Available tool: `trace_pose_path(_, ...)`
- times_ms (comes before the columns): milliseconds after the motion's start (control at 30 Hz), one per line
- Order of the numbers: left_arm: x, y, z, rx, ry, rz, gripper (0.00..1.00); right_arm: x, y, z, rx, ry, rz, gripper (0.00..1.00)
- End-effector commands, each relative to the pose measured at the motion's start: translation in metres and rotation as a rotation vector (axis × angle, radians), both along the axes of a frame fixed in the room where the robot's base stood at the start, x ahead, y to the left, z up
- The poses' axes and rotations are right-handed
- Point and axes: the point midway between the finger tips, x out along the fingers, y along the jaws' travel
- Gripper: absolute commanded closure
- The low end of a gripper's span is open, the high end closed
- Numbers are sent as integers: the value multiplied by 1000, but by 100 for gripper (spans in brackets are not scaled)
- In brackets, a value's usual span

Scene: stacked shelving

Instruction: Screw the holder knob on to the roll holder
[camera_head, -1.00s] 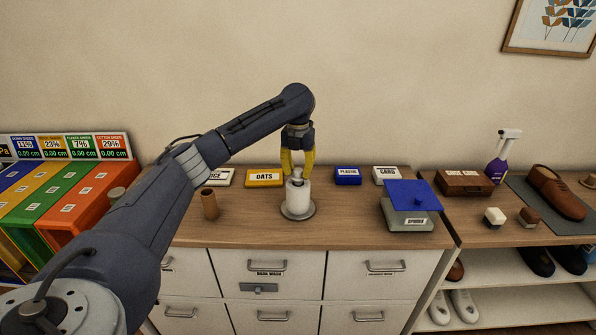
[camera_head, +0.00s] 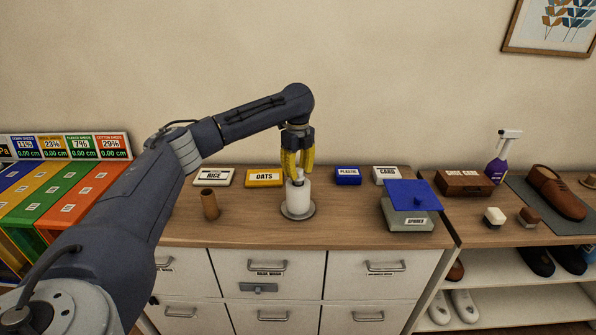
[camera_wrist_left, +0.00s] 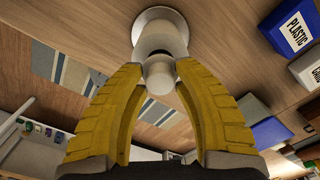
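The roll holder has a round grey base (camera_head: 298,213) and stands upright on the wooden counter. A white paper roll (camera_head: 298,196) sits around its post. The pale holder knob (camera_wrist_left: 159,76) is at the top of the holder, between the yellow fingertips. My left gripper (camera_head: 298,172) points down from above, and its fingertips close on the knob's two sides in the left wrist view (camera_wrist_left: 160,68). The knob's thread and its seat on the post are hidden. My right gripper is in neither view.
A brown cardboard tube (camera_head: 210,204) stands to the left. Rice (camera_head: 214,177), oats (camera_head: 264,178), plastic (camera_head: 348,176) and card (camera_head: 385,176) boxes line the back. Counter around the holder's base is clear.

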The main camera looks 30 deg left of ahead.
Motion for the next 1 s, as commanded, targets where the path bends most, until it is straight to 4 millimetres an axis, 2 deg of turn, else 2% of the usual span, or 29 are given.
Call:
trace_pose_path(167, 0, 0, 0, 1, 0, 68, 71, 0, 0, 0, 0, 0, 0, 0)
trace_pose_path(633, 0, 0, 0, 0, 1, 551, 71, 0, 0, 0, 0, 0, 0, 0)
trace_pose_path(1000, 0, 0, 0, 0, 0, 623, 71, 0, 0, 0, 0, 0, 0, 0)
